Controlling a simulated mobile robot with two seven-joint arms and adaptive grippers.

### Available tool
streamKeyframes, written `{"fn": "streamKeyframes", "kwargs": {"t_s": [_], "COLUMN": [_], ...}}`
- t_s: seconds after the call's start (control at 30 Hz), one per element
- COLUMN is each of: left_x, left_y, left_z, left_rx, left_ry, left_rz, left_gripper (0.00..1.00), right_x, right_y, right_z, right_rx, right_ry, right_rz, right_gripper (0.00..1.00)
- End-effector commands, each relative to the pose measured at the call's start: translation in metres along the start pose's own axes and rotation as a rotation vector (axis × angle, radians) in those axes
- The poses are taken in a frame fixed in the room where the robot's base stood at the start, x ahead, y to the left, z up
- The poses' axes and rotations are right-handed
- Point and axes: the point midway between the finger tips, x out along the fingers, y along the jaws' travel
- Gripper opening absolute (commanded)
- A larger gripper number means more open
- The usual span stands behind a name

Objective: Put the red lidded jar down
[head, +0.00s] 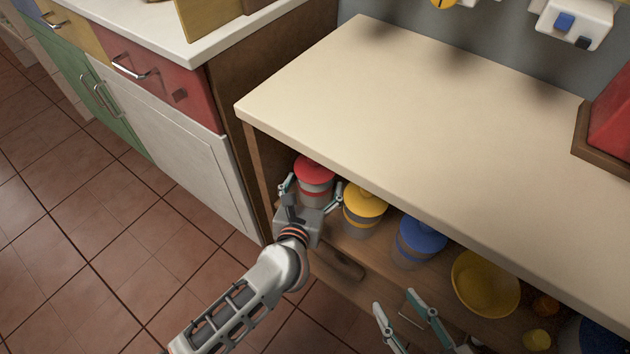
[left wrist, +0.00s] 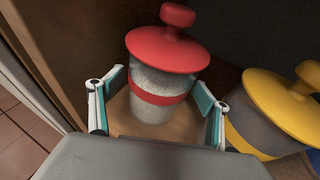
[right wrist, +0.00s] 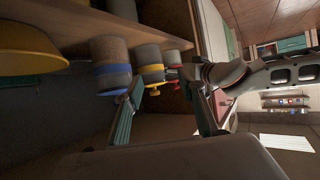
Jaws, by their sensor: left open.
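The red lidded jar (head: 314,178), a grey speckled jar with a red band and red knobbed lid, stands upright on the shelf under the counter, at its left end. It also shows in the left wrist view (left wrist: 162,88). My left gripper (head: 312,190) is open, with one finger on each side of the jar. In the left wrist view the fingers (left wrist: 155,112) look apart from the jar's body. My right gripper (head: 400,305) is open and empty in front of the shelf, lower right in the head view.
A yellow lidded jar (head: 365,204) stands just right of the red one, close to my left gripper's right finger. A blue lidded jar (head: 420,238) and a yellow bowl (head: 486,283) follow along the shelf. The countertop (head: 430,110) overhangs the shelf, and a side panel bounds its left.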

Motion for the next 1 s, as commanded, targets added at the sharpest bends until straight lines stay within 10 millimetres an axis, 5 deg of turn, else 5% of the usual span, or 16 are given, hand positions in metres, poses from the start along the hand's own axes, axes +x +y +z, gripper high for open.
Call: {"fn": "streamKeyframes", "kwargs": {"t_s": [0.5,1.0], "left_x": [-0.093,-0.102], "left_y": [0.001,0.0], "left_z": [0.003,0.001], "left_rx": [0.001,0.001], "left_ry": [-0.003,-0.001], "left_rz": [0.001,0.001], "left_gripper": [0.77,0.77], "right_x": [-0.008,-0.01], "right_y": [0.017,0.015], "right_z": [0.027,0.034], "right_rx": [-0.075,-0.071], "right_ry": [-0.075,-0.09], "right_rz": [0.021,0.022], "right_gripper": [0.4,0.4]}}
